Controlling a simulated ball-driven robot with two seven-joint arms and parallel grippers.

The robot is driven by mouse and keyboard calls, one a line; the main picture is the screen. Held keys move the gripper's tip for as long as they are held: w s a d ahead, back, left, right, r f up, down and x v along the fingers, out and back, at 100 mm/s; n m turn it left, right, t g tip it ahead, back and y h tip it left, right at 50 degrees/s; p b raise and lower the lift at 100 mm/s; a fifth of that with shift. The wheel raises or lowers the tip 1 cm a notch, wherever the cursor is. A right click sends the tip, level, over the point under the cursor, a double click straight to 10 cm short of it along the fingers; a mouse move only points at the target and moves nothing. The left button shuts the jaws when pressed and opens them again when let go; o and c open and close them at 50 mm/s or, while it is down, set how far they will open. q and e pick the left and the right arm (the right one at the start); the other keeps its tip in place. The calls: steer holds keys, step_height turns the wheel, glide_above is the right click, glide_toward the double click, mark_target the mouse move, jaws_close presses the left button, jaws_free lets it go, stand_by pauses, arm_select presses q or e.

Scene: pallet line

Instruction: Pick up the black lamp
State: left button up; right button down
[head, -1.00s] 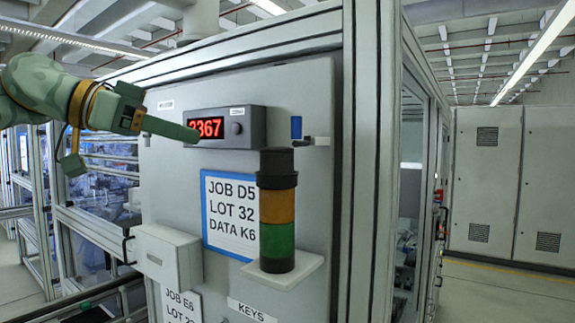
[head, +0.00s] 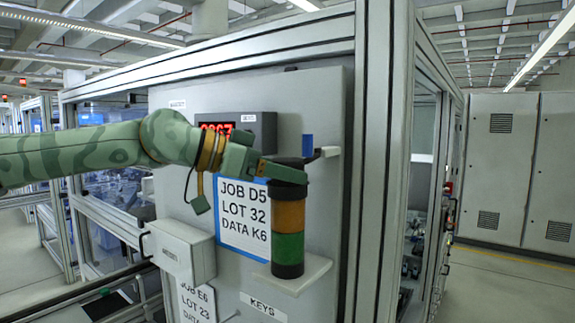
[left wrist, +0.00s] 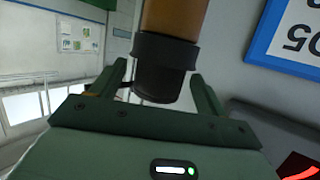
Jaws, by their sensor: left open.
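The black lamp (head: 288,187) is the dark top section of an upright stack with an orange section (head: 288,214) and a green section (head: 287,246) below it. The stack stands on a small pale shelf (head: 312,272) on the grey panel. My left gripper (head: 282,172) is open at the black lamp, and a finger hides part of it. In the left wrist view the black lamp (left wrist: 160,72) shows upside down between the two open fingers, with the orange section beyond it. I cannot tell whether the fingers touch it. My right gripper is not in view.
A red number display (head: 250,130) is behind my left gripper. A blue-framed sign (head: 243,212) is left of the stack, and a pale box (head: 182,252) juts out lower left. A blue tab on a bracket (head: 308,146) is close right of the lamp's top.

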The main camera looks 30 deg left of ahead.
arm_select(q)
steer(key=shift+x, duration=0.8)
steer(key=shift+s, duration=0.15)
steer(key=shift+c, duration=0.6)
steer(key=c, duration=1)
steer(key=shift+o, duration=0.2)
steer(key=shift+r, duration=0.15)
